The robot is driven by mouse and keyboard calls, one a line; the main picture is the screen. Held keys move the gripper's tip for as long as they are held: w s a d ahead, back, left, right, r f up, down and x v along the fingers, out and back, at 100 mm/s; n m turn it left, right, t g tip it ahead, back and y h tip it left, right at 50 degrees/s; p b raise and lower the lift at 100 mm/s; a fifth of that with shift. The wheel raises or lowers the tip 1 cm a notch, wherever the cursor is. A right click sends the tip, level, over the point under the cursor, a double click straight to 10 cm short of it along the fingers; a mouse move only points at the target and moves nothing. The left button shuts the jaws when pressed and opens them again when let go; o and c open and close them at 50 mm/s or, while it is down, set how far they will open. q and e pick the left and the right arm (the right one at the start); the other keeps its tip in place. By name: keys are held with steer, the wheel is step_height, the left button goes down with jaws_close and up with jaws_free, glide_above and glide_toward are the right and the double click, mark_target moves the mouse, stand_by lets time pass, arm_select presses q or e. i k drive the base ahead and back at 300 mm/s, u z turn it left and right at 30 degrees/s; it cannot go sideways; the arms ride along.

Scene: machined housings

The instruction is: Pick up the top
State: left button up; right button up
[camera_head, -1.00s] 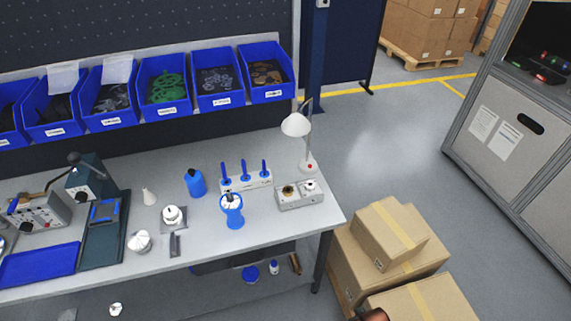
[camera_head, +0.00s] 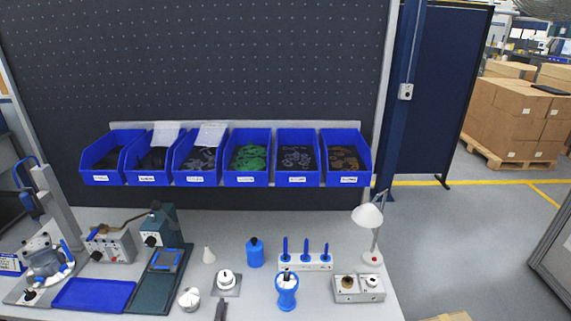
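Which part is the top cannot be told for sure. A round white part (camera_head: 226,280) sits on a flat grey square plate on the workbench (camera_head: 325,304). A round silver-white part (camera_head: 189,299) lies to its left, nearer the front edge. A small white cone-shaped piece (camera_head: 209,255) stands behind them. A blue cup-like holder (camera_head: 287,292) with a white and dark piece in its top stands to the right. Neither of my grippers is in the head view.
A blue bottle (camera_head: 255,253), a white stand with three blue pegs (camera_head: 306,262), a grey two-station block (camera_head: 358,289) and a white lamp (camera_head: 367,216) stand around. A blue tray (camera_head: 94,295) and dark fixture (camera_head: 160,280) lie left. Blue bins (camera_head: 247,179) line the back.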

mark_target(189, 299)
steer(key=u, duration=0.25)
steer(key=k, duration=0.95)
steer(key=u, duration=1.85)
steer(key=i, duration=2.35)
steer(key=z, duration=1.5)
steer(key=i, duration=0.8)
steer(key=z, duration=0.75)
